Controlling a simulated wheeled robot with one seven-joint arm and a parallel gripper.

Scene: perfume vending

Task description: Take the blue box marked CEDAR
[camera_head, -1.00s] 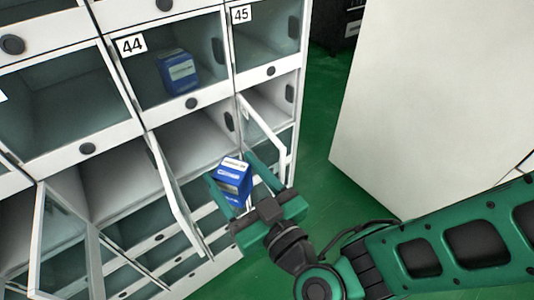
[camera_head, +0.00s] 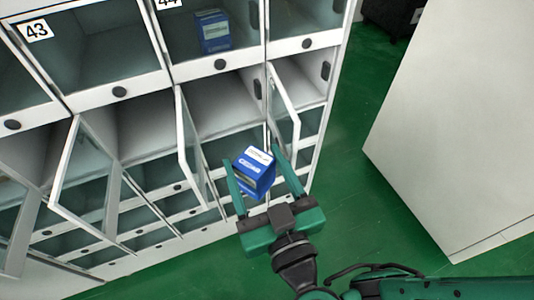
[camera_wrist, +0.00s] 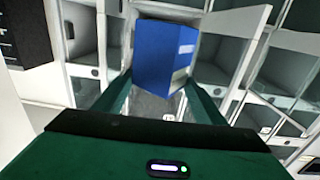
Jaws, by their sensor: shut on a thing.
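A blue box (camera_head: 254,172) with a white top label is between the fingers of my gripper (camera_head: 262,174) in the head view. The lettering on it is too small to read. My gripper is shut on the box and holds it in the air, tilted, in front of the open compartments. In the wrist view the blue box (camera_wrist: 162,58) shows beyond the green gripper body, with its pale label side to the right. Another blue box (camera_head: 213,32) stands behind the closed door of compartment 44.
Several glass doors stand open around my gripper, one on the left (camera_head: 188,150) and one on the right (camera_head: 284,105). A large white block (camera_head: 455,130) stands at the right. Green floor (camera_head: 350,205) lies free between it and the cabinet.

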